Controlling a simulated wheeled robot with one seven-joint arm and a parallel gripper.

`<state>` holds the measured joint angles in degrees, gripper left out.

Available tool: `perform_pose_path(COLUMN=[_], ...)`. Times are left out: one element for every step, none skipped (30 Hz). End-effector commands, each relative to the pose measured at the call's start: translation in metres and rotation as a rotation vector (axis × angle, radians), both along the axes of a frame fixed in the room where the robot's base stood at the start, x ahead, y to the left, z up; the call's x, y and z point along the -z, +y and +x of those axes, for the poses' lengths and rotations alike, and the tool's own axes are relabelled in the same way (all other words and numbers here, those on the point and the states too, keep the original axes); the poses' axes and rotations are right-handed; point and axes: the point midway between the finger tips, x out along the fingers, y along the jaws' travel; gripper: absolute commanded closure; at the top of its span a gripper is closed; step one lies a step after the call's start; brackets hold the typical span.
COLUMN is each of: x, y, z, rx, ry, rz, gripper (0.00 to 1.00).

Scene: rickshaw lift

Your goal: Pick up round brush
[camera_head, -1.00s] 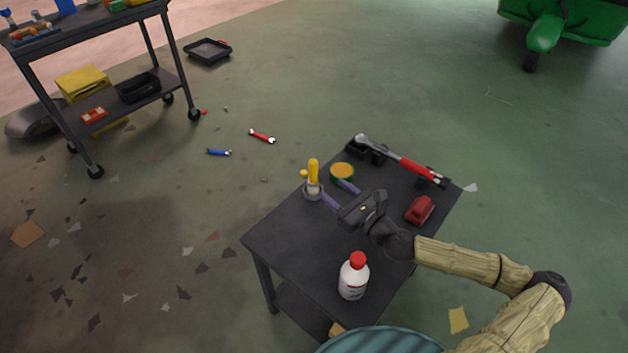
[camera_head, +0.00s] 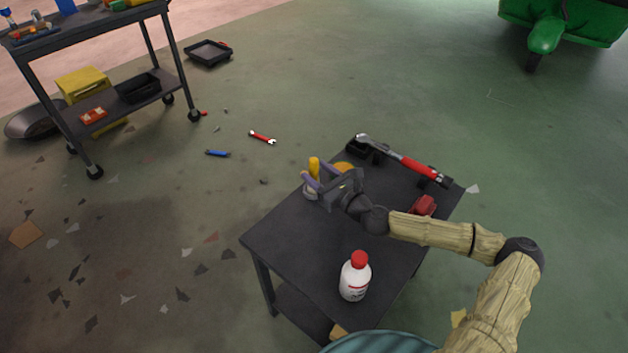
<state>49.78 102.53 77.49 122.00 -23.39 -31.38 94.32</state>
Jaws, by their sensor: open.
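The round brush (camera_head: 314,164) stands upright at the far left corner of the small dark table (camera_head: 290,244), its yellow handle pointing up. Its pale, round lower end is partly hidden behind my gripper. My gripper (camera_head: 318,174) is open, with its two purple fingers reaching toward the brush, one on each side of the handle as seen from here. I cannot tell whether they touch it.
A white bottle with a red cap (camera_head: 355,277) stands at the table's near side. A red-handled tool (camera_head: 410,163) lies along the back edge. A red object (camera_head: 423,205) and a yellow-topped round tin (camera_head: 344,167) are partly hidden by my arm.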

Motion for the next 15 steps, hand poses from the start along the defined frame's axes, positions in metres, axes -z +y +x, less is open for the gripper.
perform_pose_path(x=[0.002, 0.002, 0.002, 0.001, 0.001, 0.001, 0.001, 0.000, 0.000, 0.000, 0.000, 0.000, 0.000, 0.000, 0.000], y=[0.006, 0.009, 0.012, 0.013, 0.014, 0.015, 0.016, 0.016, 0.016, 0.016, 0.015, 0.016, 0.015, 0.015, 0.015], z=[0.006, 0.009, 0.012, 0.014, 0.015, 0.016, 0.016, 0.016, 0.016, 0.016, 0.016, 0.016, 0.016, 0.016, 0.016], rx=[-0.002, -0.002, -0.003, -0.002, -0.001, -0.001, -0.001, -0.001, -0.001, -0.001, -0.001, -0.001, -0.001, -0.001, -0.001], ry=[-0.003, -0.002, -0.001, -0.001, 0.000, -0.001, -0.001, 0.000, 0.000, 0.000, 0.000, 0.000, 0.000, 0.000, 0.000], rz=[-0.003, -0.004, -0.002, -0.002, -0.001, -0.001, -0.001, 0.000, 0.000, 0.000, 0.000, 0.000, 0.000, 0.000, 0.000], gripper=[0.51, 0.51, 0.51, 0.51, 0.51, 0.51, 0.51, 0.51, 0.51, 0.51, 0.51, 0.51, 0.51, 0.51, 0.51])
